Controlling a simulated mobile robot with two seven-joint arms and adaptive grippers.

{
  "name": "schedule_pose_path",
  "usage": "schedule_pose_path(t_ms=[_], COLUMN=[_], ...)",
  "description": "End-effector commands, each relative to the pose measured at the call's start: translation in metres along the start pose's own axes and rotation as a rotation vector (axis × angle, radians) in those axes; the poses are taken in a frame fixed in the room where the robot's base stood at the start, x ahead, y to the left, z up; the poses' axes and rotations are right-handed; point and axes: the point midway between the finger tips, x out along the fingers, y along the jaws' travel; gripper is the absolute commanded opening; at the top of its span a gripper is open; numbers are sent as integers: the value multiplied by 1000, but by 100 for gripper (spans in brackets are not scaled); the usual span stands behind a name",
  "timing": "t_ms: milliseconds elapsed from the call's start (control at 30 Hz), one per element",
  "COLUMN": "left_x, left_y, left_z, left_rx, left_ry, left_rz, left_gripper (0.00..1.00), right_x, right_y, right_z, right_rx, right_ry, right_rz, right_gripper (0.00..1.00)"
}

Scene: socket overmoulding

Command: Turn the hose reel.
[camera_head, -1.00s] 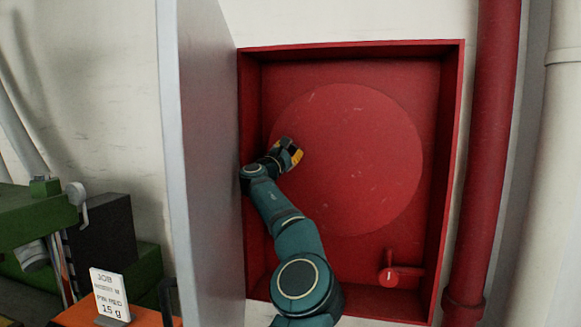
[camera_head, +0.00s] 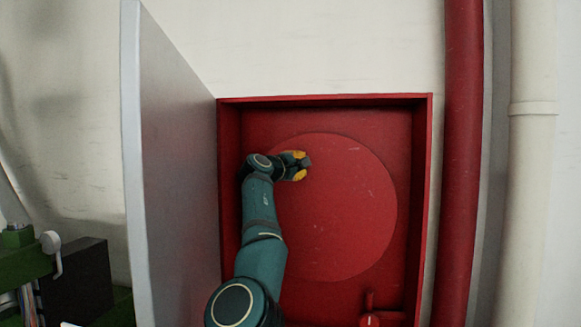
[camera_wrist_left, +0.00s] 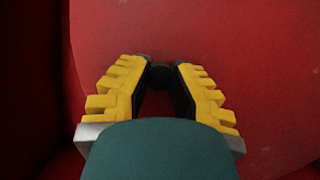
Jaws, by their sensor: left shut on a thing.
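The hose reel (camera_head: 340,215) is a large flat red disc inside an open red wall cabinet (camera_head: 325,101). It also shows in the left wrist view (camera_wrist_left: 230,55). My left gripper (camera_head: 303,165), with yellow fingers, is at the upper left part of the reel. It is shut on a small dark knob (camera_wrist_left: 160,76), which shows between the fingertips in the left wrist view. The fingers partly hide the knob. My left arm covers the reel's left edge in the head view. My right gripper is not in view.
The grey cabinet door (camera_head: 178,170) stands open at the left, close to my left arm. A red valve handle (camera_head: 370,318) is at the cabinet's lower right. A red pipe (camera_head: 458,160) runs along the wall right of the cabinet. Green machinery (camera_head: 25,265) stands at the left.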

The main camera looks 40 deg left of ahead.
Motion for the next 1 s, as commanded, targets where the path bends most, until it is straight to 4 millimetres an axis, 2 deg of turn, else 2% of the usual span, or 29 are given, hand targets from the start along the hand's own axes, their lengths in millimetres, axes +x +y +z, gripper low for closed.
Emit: schedule_pose_path(t_ms=[33,400,1000], left_x=[0,11,13], left_y=[7,12,14], left_z=[5,31,38], left_rx=[9,7,6], left_ry=[1,1,1], left_rz=[6,8,11], left_gripper=[0,0,0], right_x=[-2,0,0], right_y=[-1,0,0], right_z=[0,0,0], right_rx=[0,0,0], right_ry=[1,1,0], right_rz=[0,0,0], right_gripper=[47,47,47])
